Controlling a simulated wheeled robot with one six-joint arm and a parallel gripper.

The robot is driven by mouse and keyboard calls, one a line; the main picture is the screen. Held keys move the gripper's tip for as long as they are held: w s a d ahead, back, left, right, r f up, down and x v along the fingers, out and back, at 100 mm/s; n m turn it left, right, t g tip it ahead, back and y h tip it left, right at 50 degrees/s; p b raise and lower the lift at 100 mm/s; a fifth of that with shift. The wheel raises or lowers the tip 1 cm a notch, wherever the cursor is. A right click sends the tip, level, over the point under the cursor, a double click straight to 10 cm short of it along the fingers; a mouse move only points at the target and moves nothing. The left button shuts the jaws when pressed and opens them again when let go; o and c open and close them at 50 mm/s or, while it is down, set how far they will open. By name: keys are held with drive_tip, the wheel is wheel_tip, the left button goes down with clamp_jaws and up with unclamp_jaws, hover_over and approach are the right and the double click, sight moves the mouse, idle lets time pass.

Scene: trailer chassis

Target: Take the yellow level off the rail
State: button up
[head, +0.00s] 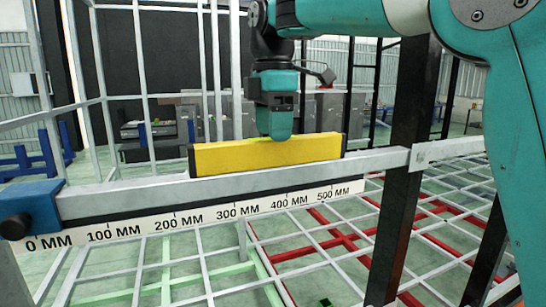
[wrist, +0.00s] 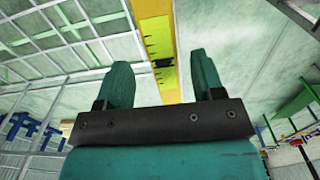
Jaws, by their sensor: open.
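The yellow level (head: 225,158), a long bar with dark end caps, lies along the top of the grey rail (head: 120,194). It sits above roughly the 250 to 500 mm marks of the printed scale. My gripper (head: 281,136) is over the level, right of its middle, pointing down. In the wrist view the level (wrist: 154,35) runs between the two teal fingers of my gripper (wrist: 163,78), with a dark vial section in it. The fingers are apart, with a gap on each side of the level. The head view hides whether the fingertips reach down beside it.
A blue clamp (head: 32,207) with a black knob is at the rail's left end. A black post (head: 405,160) stands at the right, near my arm. White lattice bars and red bars (head: 320,243) lie below the rail. White upright bars stand behind the left part.

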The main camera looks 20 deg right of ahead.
sight(273, 150)
wheel_tip(273, 150, down, 5)
drive_tip(key=b, duration=0.4)
drive_tip(key=shift+s, duration=0.15)
clamp_jaws()
drive_tip(key=shift+r, duration=0.15)
